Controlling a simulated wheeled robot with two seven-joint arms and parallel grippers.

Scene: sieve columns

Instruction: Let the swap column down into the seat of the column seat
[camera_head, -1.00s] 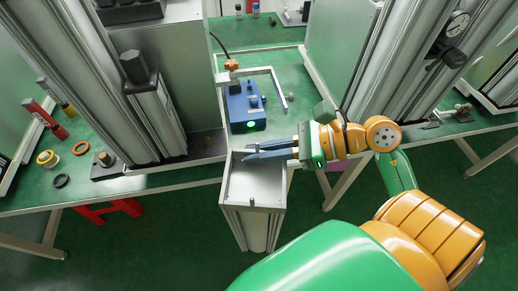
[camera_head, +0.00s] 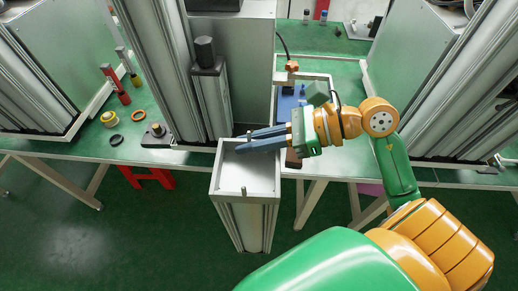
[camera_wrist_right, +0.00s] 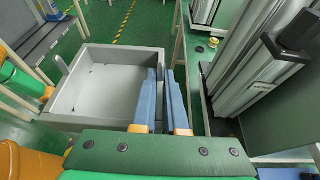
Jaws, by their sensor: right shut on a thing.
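The swap column (camera_head: 242,222) is a tall silver box-section column with a shallow open grey top and small upright pins. In the right wrist view the fingers (camera_wrist_right: 161,75) are shut on the right wall of the grey top (camera_wrist_right: 105,78). I cannot clearly pick out the column seat; the spot behind the column is hidden by the column and my fingers. My left gripper is not in view.
A tall profile column with a black cap (camera_head: 205,52) stands close behind on the left. A blue device (camera_head: 288,105) sits on the bench behind my wrist. A black-based block with a brass knob (camera_head: 157,130), rings and bottles lie at left. The floor in front is clear.

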